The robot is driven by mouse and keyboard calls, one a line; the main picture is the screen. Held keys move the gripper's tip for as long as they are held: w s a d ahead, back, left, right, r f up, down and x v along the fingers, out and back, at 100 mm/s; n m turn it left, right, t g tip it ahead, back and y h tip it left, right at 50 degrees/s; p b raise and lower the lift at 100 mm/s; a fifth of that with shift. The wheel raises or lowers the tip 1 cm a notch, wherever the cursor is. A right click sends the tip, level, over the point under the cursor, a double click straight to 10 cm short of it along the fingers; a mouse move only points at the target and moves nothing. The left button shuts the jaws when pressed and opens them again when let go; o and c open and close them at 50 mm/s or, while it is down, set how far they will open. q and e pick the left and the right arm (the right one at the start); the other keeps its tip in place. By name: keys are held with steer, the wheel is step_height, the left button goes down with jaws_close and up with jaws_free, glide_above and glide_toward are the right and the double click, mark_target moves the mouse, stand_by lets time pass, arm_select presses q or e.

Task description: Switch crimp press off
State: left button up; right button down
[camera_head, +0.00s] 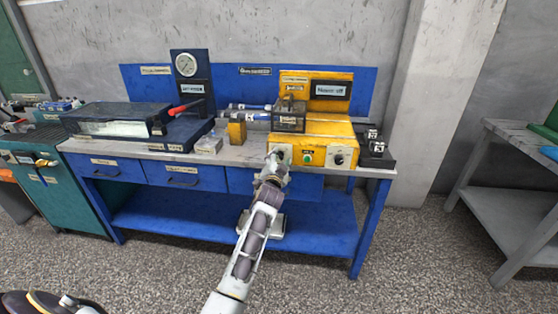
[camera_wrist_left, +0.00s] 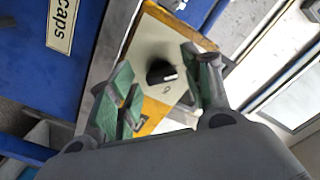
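The crimp press appears to be the yellow machine (camera_head: 328,128) at the right of the blue bench. Its dark display (camera_head: 331,91) shows small text that seems to end in "off". On its front are a green button (camera_head: 307,158) and a right-hand black knob (camera_head: 338,159). My left gripper (camera_head: 277,156) is at the left end of this front and covers what is there. In the left wrist view, a black knob (camera_wrist_left: 161,72) on a pale plate (camera_wrist_left: 150,45) lies between the open green-padded fingers of my left gripper (camera_wrist_left: 158,65), seemingly apart from both. My right gripper is not in view.
A yellow block (camera_head: 237,131) and a clear box (camera_head: 208,144) sit left of my gripper. Dark blocks (camera_head: 374,146) stand right of the press. A gauge stand (camera_head: 190,80) is farther left. Floor before the bench is clear.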

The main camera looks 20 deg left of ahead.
arm_select(q)
steer(key=shift+s, duration=0.1)
stand_by(0.3)
steer(key=v, duration=0.7)
stand_by(0.5)
steer(key=shift+s+d+r, duration=0.1)
steer(key=shift+s+d, duration=0.05)
steer(key=shift+s, duration=0.05)
stand_by(0.4)
